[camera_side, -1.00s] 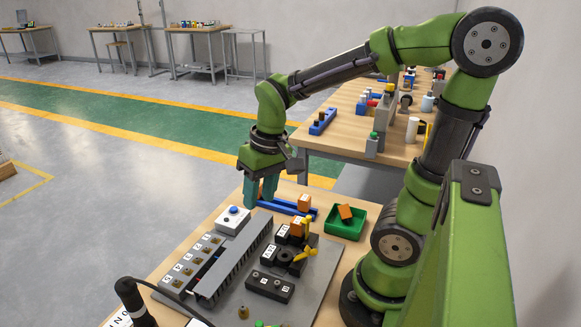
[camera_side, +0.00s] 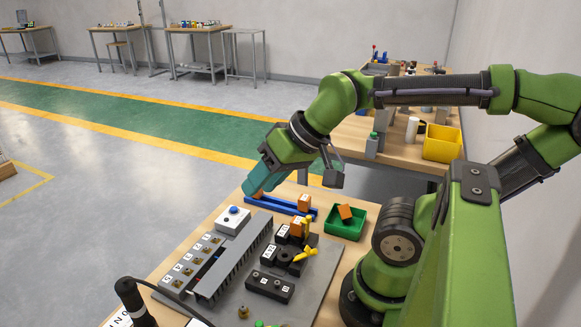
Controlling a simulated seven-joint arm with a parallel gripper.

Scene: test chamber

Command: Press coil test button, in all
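A white box (camera_side: 226,221) with a round blue button (camera_side: 234,210) on top stands at the far left corner of the grey board; I take this to be the coil test button. Nothing touches the button. My gripper (camera_side: 252,190), with teal fingers, is tilted down to the left, behind and slightly right of the box, over the left end of a blue rail (camera_side: 283,205). An orange block (camera_side: 259,196) shows just at the fingertips; contact is unclear. The fingers overlap in this view, so their gap is hidden.
The grey board (camera_side: 222,302) carries a slotted grey duct (camera_side: 237,262), a row of labelled terminals (camera_side: 181,270) and black modules (camera_side: 269,287). Another orange block (camera_side: 304,202) sits on the rail. A green tray (camera_side: 344,229) holds an orange block. A black cylinder (camera_side: 135,302) stands in front.

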